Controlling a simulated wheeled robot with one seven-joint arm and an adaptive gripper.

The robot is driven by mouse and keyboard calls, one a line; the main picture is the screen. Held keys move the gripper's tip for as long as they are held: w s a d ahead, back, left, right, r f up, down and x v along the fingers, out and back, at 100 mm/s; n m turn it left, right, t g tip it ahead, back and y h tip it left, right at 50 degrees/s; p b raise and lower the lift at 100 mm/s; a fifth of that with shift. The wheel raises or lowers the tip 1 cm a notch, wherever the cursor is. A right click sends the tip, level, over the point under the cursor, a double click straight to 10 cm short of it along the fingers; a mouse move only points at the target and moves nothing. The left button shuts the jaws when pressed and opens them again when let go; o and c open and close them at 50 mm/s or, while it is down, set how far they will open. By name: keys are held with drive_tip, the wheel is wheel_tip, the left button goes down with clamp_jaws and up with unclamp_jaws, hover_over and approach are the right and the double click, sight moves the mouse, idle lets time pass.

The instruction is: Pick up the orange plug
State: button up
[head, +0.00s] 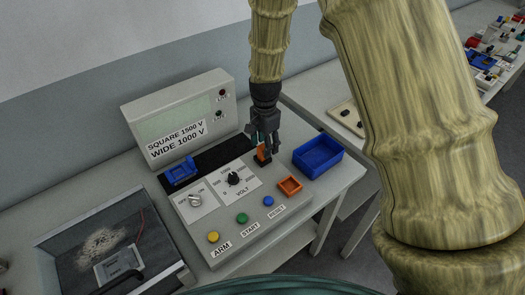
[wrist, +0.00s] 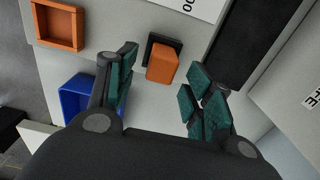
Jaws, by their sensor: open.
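The orange plug (head: 263,154) stands on the right part of the console, partly hidden by my gripper in the head view. In the wrist view the orange plug (wrist: 162,64) rises from a dark square base between the two finger pads, nearer the left one. My gripper (head: 262,140) is above and around the plug's place, pointing down. In the wrist view my gripper (wrist: 160,88) has its teal-padded fingers spread wide, with a gap on each side of the plug.
A blue bin (head: 318,156) stands right of the plug. An orange square tray (head: 289,186) sits in front of it. The console (head: 225,215) carries a volt dial (head: 234,179) and several buttons. A tester box (head: 180,115) stands behind, with a blue holder (head: 180,172) before it.

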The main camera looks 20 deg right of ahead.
drive_tip(key=shift+f, duration=1.15)
drive_tip(key=shift+c, duration=0.2)
drive_tip(key=c, duration=1.1)
drive_tip(key=shift+r, duration=0.15)
